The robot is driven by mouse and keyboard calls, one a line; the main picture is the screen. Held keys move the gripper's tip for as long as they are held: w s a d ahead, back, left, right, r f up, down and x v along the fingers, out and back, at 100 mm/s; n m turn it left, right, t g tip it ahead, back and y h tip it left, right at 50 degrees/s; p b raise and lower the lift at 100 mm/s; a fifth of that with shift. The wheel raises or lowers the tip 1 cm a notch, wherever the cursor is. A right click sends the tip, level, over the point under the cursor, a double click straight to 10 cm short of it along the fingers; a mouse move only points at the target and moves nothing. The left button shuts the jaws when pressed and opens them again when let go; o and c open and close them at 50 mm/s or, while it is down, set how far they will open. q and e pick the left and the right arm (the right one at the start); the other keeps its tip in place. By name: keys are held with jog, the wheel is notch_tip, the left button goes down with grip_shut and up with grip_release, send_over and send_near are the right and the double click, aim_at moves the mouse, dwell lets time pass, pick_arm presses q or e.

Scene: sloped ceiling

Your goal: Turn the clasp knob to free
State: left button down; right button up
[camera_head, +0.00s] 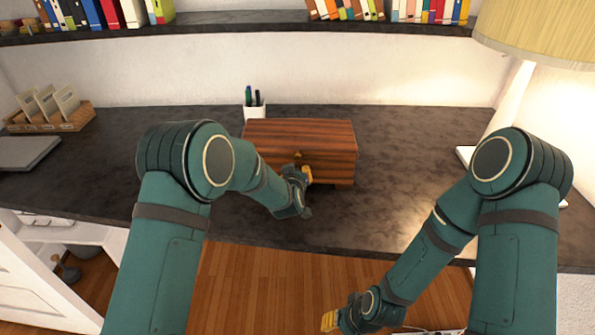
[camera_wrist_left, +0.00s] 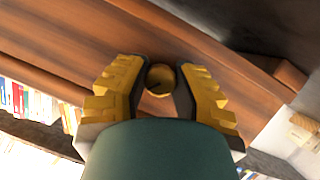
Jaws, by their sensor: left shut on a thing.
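A reddish-brown wooden box (camera_head: 305,135) sits on the dark desk, its lid down. My left gripper (camera_head: 304,174) is at the box's front face. In the left wrist view, the round brass clasp knob (camera_wrist_left: 160,79) stands between the yellow fingers of my left gripper (camera_wrist_left: 158,88), which is shut on it. The knob shows its round end; its turn angle is hard to read. My right gripper (camera_head: 331,320) hangs low in front of the desk, at the bottom of the head view, too small and partly hidden to tell its opening.
A white pen cup (camera_head: 255,112) stands behind the box at its left. A lamp (camera_head: 515,95) stands at the right, and a wooden letter rack (camera_head: 48,112) and grey laptop (camera_head: 28,152) at the left. A bookshelf (camera_head: 240,22) runs above. The desk right of the box is clear.

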pick_arm(q)
jog(key=m+y+p, duration=0.1)
jog(key=m+p, duration=0.1)
jog(key=shift+d+r+m+y, duration=0.1)
jog(key=shift+d+m+y, duration=0.05)
jog(key=shift+m+y, duration=0.2)
jog(key=m+y+p, duration=0.1)
jog(key=m+p, duration=0.1)
jog(key=shift+y+p, duration=0.3)
jog(key=shift+y, duration=0.05)
jog(key=shift+m+y+p, duration=0.6)
jog(key=shift+m+y, duration=0.2)
jog(key=shift+m, duration=0.25)
jog(key=shift+f, duration=0.2)
jog(key=shift+a, duration=0.2)
jog(key=c, duration=0.7)
grip_release()
jog(key=v, duration=1.2)
jog(key=shift+f, duration=0.15)
